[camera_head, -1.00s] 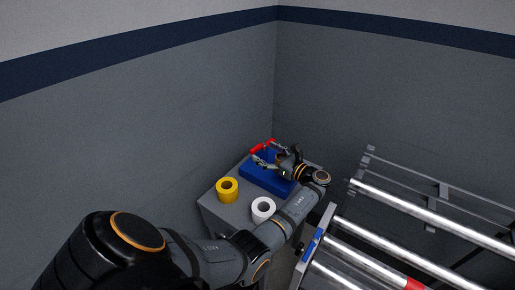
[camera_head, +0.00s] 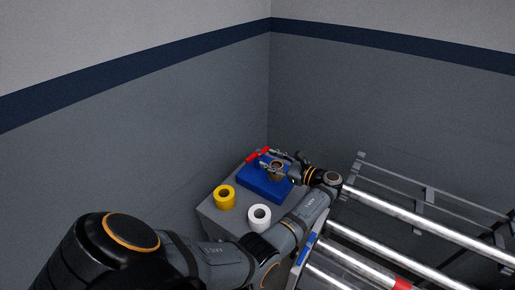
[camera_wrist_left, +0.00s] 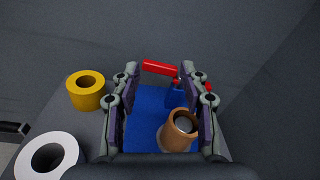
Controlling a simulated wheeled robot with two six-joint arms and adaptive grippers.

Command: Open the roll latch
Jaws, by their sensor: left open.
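A blue block (camera_head: 258,188) lies on a grey stand and carries a red-handled fixture. Its red handle (camera_head: 257,155) also shows in the left wrist view (camera_wrist_left: 160,68), ahead of the fingertips. A second red piece (camera_wrist_left: 208,87) is partly hidden behind the right-hand finger. Contact with the handle cannot be told. My right gripper is out of view.
Metal rails (camera_head: 430,228) stand on the right. Walls meet in a corner behind the stand.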

